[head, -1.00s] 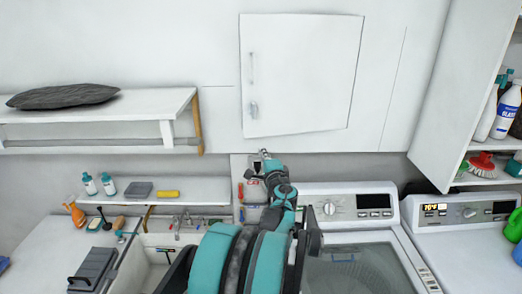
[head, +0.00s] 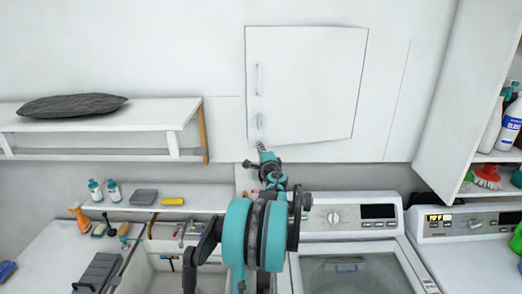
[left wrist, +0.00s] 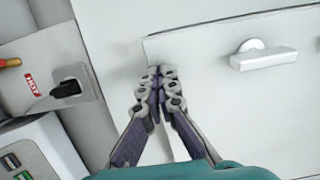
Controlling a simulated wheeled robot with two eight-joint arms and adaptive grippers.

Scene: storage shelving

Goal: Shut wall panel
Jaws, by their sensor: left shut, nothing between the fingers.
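The wall panel (head: 310,80) is a white, nearly square door on the wall. A bar handle (head: 258,80) and a small latch handle (head: 260,121) sit along its left side. Its lower edge looks slanted and stands a little out from the wall, so it seems slightly ajar. My left gripper (head: 262,148) is just below the panel's lower left corner, shut and empty. In the left wrist view its fingertips (left wrist: 160,74) are together at the panel's corner edge, left of the latch handle (left wrist: 263,57). I cannot tell whether they touch it. My right gripper is out of view.
A shelf (head: 150,116) with a dark cushion is at left. A washing machine (head: 340,222) stands below the panel. An open cabinet (head: 460,105) with bottles is at right. A plug outlet (left wrist: 66,88) is near the gripper.

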